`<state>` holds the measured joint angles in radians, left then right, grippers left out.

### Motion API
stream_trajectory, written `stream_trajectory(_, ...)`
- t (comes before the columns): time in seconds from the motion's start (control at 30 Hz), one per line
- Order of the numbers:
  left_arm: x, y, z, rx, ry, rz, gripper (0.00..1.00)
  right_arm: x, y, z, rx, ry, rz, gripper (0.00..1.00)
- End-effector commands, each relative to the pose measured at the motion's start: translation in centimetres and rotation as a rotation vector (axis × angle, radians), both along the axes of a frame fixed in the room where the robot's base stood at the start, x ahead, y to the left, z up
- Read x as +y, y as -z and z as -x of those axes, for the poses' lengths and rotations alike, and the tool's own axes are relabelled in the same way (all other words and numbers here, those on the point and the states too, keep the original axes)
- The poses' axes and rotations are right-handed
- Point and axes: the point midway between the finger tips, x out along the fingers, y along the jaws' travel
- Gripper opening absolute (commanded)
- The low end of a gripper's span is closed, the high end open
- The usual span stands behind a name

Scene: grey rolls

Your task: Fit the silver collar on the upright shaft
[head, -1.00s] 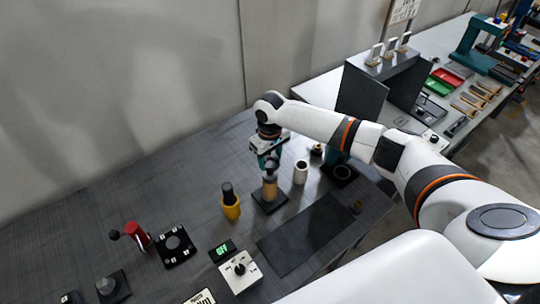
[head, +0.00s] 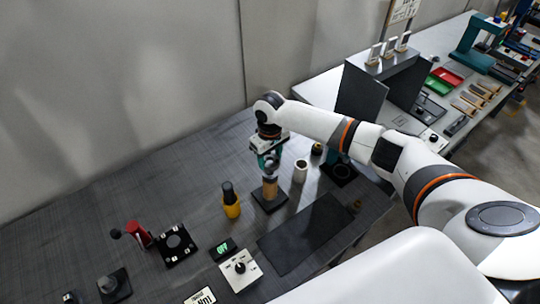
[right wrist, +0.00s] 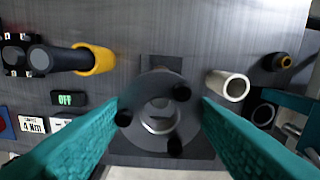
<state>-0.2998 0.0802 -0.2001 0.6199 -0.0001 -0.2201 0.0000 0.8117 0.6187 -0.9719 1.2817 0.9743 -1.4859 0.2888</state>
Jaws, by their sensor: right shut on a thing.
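The silver collar (right wrist: 182,128) is a dark grey ring with black screws around its face. It sits between the teal fingers of my right gripper (right wrist: 160,120) in the right wrist view. A pale round form shows through its hole. My right gripper (head: 268,160) points down over the upright shaft in the head view. The shaft (head: 270,188) has a tan lower part and stands on a dark square base (head: 270,201). The fingers cover the shaft's upper end, so I cannot tell whether the collar is around it. My left gripper is out of view.
A white cylinder (head: 300,171) stands close to the right of the shaft. A yellow-and-black handle (head: 231,200) stands to the left. A dark mat (head: 305,235) and a white dial box (head: 240,268) lie nearer. A dark upright panel (head: 360,97) stands behind right.

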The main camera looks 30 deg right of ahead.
Motion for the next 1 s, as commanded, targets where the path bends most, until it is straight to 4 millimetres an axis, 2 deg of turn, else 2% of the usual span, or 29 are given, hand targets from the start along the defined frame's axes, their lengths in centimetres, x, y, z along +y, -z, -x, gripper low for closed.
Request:
stream_trajectory(0.27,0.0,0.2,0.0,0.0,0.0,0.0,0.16,0.0,0.2,-0.1,-0.001,0.0,0.0,0.2)
stream_trajectory(1.0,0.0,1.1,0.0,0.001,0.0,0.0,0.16,0.0,2.4,-0.1,-0.002,0.0,-0.001,0.2)
